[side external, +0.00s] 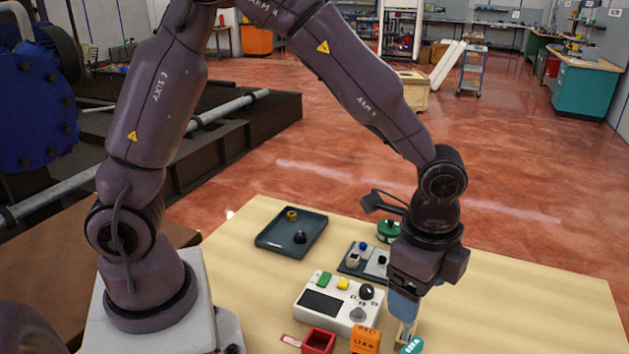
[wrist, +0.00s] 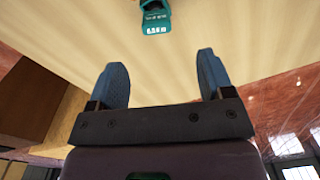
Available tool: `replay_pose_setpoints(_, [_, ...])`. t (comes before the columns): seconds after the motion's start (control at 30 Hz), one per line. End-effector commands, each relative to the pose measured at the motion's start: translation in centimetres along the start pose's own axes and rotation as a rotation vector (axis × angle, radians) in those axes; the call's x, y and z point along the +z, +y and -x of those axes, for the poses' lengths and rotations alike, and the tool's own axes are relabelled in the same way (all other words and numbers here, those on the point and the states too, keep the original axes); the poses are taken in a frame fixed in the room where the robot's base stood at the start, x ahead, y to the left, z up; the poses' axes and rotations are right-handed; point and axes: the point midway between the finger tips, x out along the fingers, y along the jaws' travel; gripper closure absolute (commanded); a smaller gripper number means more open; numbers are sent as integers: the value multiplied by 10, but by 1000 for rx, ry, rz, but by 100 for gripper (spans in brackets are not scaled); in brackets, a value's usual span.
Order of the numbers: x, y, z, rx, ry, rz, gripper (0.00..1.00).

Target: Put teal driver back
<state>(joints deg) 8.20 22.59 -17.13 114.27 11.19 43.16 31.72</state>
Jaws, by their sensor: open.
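The teal driver (side external: 411,345) is at the bottom edge of the side external view, partly cut off, with pale lettering on its body. It also shows at the top of the wrist view (wrist: 155,22), on the pale wooden table and beyond my fingertips. My gripper (wrist: 160,62) is open, with its two blue fingers spread and nothing between them. In the side external view my gripper (side external: 405,318) points down close to the driver. I cannot tell whether it touches the driver. The place where the driver belongs is not clear in these views.
An orange block-like item (side external: 365,340) and a red open bin (side external: 318,341) stand left of the driver. A white device (side external: 335,302) with a screen and knobs lies behind them. A dark tray (side external: 272,246) with small parts is farther back. The table's right side is clear.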

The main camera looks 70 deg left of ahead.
Motion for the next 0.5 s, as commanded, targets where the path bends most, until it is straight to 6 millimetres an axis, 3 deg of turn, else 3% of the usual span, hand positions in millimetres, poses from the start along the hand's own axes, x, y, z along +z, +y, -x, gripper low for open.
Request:
replay_pose_setpoints(0.13, [39, -7, 54, -99, 36, 206, 26])
replay_pose_setpoints(0.3, [97, 3, 112, -195, 121, 516, 26])
replay_pose_setpoints(0.5, [154, 34, 151, -251, 270, 854, 26])
